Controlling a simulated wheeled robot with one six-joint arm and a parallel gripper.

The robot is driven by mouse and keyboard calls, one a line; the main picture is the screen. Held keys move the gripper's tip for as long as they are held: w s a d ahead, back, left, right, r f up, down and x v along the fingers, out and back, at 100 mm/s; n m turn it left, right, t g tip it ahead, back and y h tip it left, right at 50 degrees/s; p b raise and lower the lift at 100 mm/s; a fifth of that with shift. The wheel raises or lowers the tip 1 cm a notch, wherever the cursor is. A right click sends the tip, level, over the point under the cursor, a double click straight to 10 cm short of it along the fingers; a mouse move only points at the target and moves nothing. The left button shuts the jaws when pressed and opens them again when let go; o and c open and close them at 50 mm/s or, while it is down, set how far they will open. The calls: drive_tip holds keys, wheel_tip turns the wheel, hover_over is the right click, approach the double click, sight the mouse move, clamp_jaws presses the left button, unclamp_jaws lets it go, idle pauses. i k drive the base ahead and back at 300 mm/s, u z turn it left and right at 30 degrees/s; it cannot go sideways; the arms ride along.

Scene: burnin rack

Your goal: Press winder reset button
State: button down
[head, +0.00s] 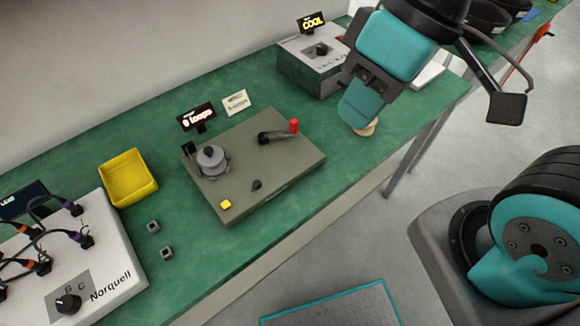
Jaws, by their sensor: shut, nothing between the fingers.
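The winder (285,172) is a flat grey-olive box on the green bench. It carries a round grey spool (212,160) at the left and a crank with a red knob (294,126) at the upper right. A small yellow button (225,204) sits near its front left corner, with a dark knob (257,185) to its right. I cannot read a label on the button. My gripper (358,118) is shut and empty, up and right of the winder, apart from the button.
A small display (197,117) and a paper card (236,102) stand behind the winder. A yellow bin (128,178) and two small dark cubes (153,227) lie left. A white Norquell box (110,265) with cables is further left. A grey COOL box (310,68) stands behind my gripper.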

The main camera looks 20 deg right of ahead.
sight(226, 205)
drive_tip(key=z, duration=0.55)
drive_tip(key=k, duration=1.2)
drive_tip(key=u, duration=1.6)
drive_tip(key=i, duration=0.5)
drive_tip(key=u, duration=0.15)
